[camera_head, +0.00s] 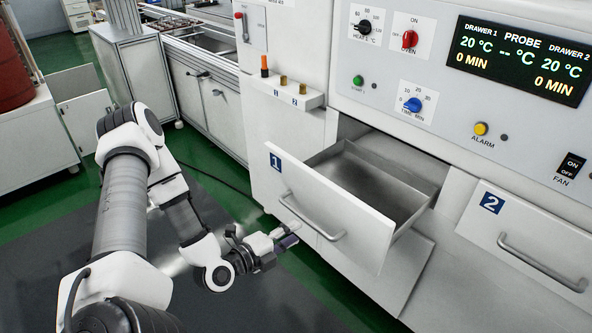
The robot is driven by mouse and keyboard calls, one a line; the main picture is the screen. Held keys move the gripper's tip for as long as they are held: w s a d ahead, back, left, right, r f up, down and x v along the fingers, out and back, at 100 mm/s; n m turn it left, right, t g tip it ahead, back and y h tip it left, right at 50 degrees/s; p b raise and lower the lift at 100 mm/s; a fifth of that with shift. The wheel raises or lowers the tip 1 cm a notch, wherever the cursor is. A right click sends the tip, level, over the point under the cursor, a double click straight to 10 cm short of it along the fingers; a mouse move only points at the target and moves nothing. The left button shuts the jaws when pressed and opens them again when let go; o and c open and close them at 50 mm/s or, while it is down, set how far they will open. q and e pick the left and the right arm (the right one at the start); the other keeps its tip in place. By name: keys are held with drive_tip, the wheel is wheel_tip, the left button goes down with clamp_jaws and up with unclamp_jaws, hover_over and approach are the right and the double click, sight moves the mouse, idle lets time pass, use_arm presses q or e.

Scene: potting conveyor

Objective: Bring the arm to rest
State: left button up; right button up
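My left arm comes in from the left, and its gripper (284,237) is low in front of drawer 1 (327,205). Two fingers show apart, with nothing visible between them. The gripper is just below and left of the drawer's bar handle (312,216); it overlaps the drawer's lower front in the picture, and I cannot tell whether it touches. Drawer 1 is pulled out, and its metal inside looks empty. My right gripper is not in view.
Drawer 2 (530,240) is shut at the right. Above are a control panel with knobs and a display (519,60). A metal-topped counter (205,95) stands behind on the left, and a red drum (12,70) at far left. Floor around my arm is clear apart from a cable.

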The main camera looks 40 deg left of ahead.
use_arm(q)
drive_tip(key=s+d+f+m+g+h, duration=0.1)
drive_tip(key=s+d+f+g+h, duration=0.15)
drive_tip(key=d+f+g, duration=0.45)
drive_tip(key=s+d+f+g+h, duration=0.1)
drive_tip(key=s+d+f+g, duration=0.15)
drive_tip(key=d+f, duration=0.45)
drive_tip(key=s+f+n+g+y, duration=0.2)
drive_tip(key=s+n+g+y, duration=0.2)
drive_tip(key=s+n, duration=0.9)
drive_tip(key=n+g, duration=0.2)
drive_tip(key=n, duration=0.5)
drive_tip(key=shift+a+f, duration=0.3)
